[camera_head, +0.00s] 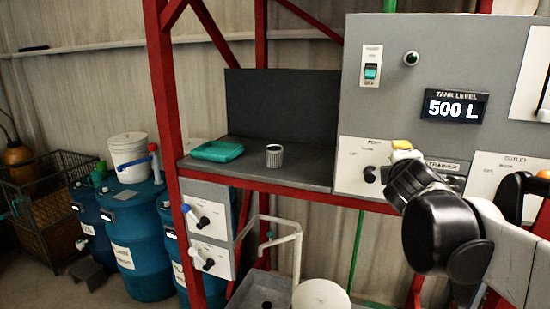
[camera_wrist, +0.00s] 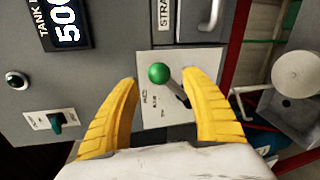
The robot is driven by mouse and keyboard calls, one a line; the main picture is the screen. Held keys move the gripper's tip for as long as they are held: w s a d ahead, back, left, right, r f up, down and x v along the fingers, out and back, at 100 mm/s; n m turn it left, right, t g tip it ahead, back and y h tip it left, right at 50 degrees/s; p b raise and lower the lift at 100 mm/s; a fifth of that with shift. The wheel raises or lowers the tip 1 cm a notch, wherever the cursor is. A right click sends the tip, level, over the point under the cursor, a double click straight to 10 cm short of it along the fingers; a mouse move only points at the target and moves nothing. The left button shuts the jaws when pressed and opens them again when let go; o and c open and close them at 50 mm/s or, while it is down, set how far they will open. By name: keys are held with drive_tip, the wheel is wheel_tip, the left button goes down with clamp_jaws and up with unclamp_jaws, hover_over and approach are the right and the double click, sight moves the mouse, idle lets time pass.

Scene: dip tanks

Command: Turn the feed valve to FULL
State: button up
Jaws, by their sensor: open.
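The feed valve's white plate (camera_head: 348,150) is at the lower left of the grey control panel, with a dark knob (camera_head: 370,174) showing. In the wrist view, the plate (camera_wrist: 205,58) carries a lever (camera_wrist: 180,94) with a green ball end (camera_wrist: 158,73). The plate's small markings are too small to read there. My gripper (camera_wrist: 160,80) is open, with its yellow fingers on either side of the green ball; I cannot tell whether they touch it. In the head view my gripper (camera_head: 402,147) covers part of the plate and the ball is not visible.
The tank level display (camera_head: 455,106) reads 500 L. A power switch (camera_head: 371,72) and a green indicator (camera_head: 411,58) are above the feed plate. The outlet plate (camera_head: 490,170) is to the right.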

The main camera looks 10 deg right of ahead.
drive_tip(key=v, duration=0.7)
drive_tip(key=shift+s+a, duration=0.2)
drive_tip(key=shift+s, duration=0.05)
